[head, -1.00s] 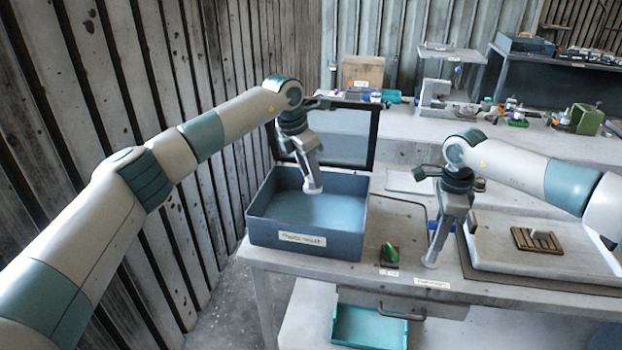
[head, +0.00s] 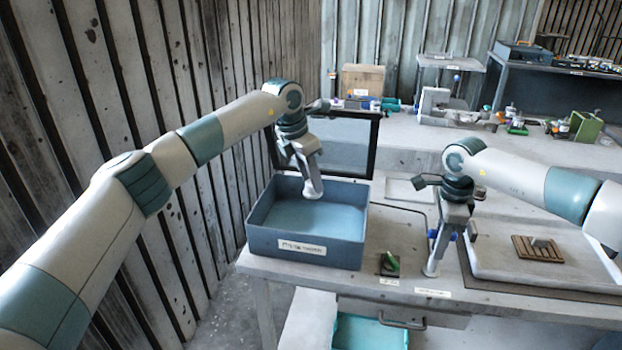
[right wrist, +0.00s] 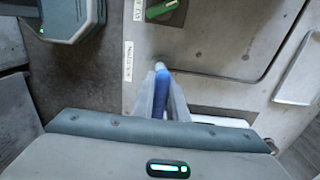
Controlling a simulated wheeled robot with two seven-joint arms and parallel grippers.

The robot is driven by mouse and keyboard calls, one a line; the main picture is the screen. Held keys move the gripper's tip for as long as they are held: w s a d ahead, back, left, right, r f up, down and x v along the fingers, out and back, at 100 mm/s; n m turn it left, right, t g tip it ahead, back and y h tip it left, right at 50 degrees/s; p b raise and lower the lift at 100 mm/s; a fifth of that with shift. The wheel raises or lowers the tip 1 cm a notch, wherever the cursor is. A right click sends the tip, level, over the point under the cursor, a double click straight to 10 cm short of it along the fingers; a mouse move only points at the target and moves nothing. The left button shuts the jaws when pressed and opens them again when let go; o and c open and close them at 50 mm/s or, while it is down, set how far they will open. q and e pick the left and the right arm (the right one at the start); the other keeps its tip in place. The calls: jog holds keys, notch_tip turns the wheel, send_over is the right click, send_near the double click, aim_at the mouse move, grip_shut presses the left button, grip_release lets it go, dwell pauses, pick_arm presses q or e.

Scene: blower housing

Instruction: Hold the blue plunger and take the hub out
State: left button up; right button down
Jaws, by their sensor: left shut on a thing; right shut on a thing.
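My right gripper (head: 430,270) points down at the front of the bench, beside a green-handled switch. In the right wrist view its fingers (right wrist: 162,95) are shut on the blue plunger (right wrist: 160,78), a slim blue rod between them. My left gripper (head: 313,194) points down over the open blue box (head: 305,247). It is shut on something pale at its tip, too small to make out. I cannot tell whether that is the hub, and no hub shows clearly elsewhere.
The green-handled switch (head: 391,262) stands between the box and my right gripper. A pale tray (head: 500,268) with a brown slatted block (head: 537,247) lies to the right. A teal bin (head: 370,332) sits below. Ribbed wall panels stand close on the left.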

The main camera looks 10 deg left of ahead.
pick_arm(q)
jog(key=s, duration=1.7)
jog(key=shift+s, duration=0.3)
dwell(0.4)
pick_arm(e)
jog(key=shift+r, duration=2.05)
jog(key=c, duration=1.7)
grip_release()
jog(key=shift+o, duration=0.2)
jog(key=shift+r, duration=0.15)
